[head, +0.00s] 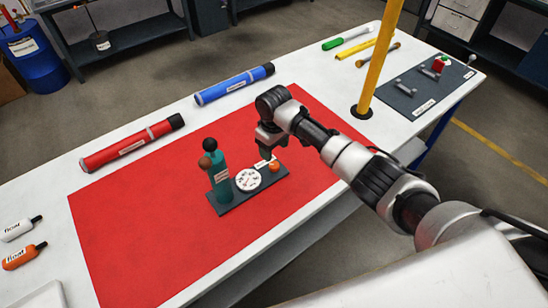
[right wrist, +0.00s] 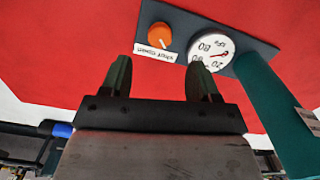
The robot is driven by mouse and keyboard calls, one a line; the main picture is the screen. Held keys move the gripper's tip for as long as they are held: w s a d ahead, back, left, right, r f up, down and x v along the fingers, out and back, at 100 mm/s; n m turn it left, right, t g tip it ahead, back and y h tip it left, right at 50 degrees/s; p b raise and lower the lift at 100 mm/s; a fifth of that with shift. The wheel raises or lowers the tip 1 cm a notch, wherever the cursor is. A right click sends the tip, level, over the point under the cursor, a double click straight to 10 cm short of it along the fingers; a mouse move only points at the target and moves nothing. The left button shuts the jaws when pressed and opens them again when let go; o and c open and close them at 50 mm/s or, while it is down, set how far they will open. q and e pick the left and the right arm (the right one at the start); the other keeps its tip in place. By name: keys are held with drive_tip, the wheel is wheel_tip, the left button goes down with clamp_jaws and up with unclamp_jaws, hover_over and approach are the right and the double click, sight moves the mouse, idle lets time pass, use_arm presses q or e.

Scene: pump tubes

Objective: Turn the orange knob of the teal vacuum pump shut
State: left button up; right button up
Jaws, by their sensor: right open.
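The teal vacuum pump (head: 220,180) stands upright on a dark base plate (head: 230,206) on the red mat. A white round gauge (head: 248,180) and the orange knob (head: 274,167) are on the same plate, the knob at its right end. In the right wrist view the orange knob (right wrist: 159,35) has a pale pointer line and a label (right wrist: 155,53) reading "shut" and "open". My right gripper (head: 267,152) is open and empty, above and behind the knob, apart from it. Its two fingers (right wrist: 158,80) show spread in the right wrist view. My left gripper is not in view.
A red tube (head: 132,143) and a blue tube (head: 234,84) lie along the far side of the white table (head: 50,180). A yellow post (head: 380,55) stands right of the mat (head: 130,235). Two float bottles (head: 24,256) lie at left. The mat's left part is clear.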

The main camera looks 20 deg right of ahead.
wheel_tip(320, 180, up, 3)
drive_tip(key=shift+r, duration=0.15)
idle(0.4)
